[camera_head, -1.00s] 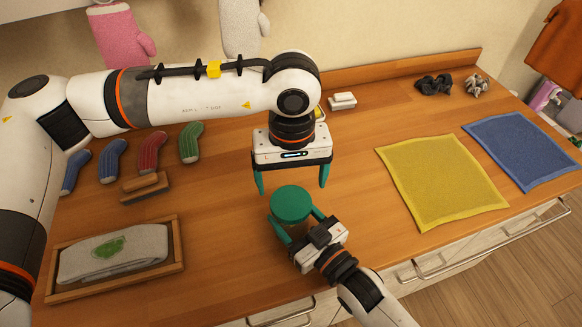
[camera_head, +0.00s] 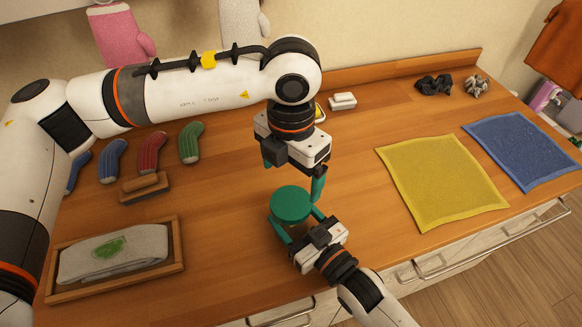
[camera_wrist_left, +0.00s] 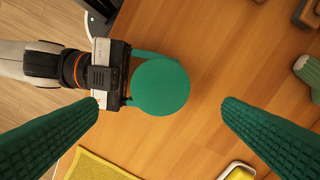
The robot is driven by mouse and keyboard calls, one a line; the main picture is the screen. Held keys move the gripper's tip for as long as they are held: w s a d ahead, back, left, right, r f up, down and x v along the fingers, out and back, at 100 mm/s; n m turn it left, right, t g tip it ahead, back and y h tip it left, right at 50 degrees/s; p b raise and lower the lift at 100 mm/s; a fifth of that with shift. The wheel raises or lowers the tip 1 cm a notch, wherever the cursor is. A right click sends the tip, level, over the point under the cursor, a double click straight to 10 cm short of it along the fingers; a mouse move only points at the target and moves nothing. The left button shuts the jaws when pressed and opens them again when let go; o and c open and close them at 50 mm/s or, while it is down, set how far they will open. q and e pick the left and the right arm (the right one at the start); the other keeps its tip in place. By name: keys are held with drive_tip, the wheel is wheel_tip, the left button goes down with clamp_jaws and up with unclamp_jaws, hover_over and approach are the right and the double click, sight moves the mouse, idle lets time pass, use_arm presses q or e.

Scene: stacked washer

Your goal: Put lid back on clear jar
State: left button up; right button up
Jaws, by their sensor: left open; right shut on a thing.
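The round green lid (camera_head: 291,204) lies flat at the top of the jar, and it also shows in the left wrist view (camera_wrist_left: 160,86). The clear jar below is mostly hidden by the lid and the right gripper, so I cannot tell how the lid is seated. My right gripper (camera_head: 296,230) is shut on the jar, its green fingers on either side just under the lid. My left gripper (camera_head: 293,180) is open and empty, above and slightly behind the lid. In the left wrist view the lid appears between its two fingers, nearer the left one.
A wooden tray (camera_head: 60,296) with a folded grey cloth stands at the left, with a brush (camera_head: 145,190) and several socks (camera_head: 152,153) behind it. A yellow cloth (camera_head: 440,182) and a blue cloth (camera_head: 522,150) lie at the right. Bare wood surrounds the jar.

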sight(291, 202)
use_arm(q)
drive_tip(key=n, duration=0.3)
drive_tip(key=shift+r, duration=0.1)
drive_tip(key=shift+f, duration=4.05)
drive_tip(key=shift+c, duration=0.2)
drive_tip(key=c, duration=1)
drive_tip(key=m, duration=1.1)
drive_tip(key=shift+a, duration=0.1)
drive_tip(key=o, duration=1.2)
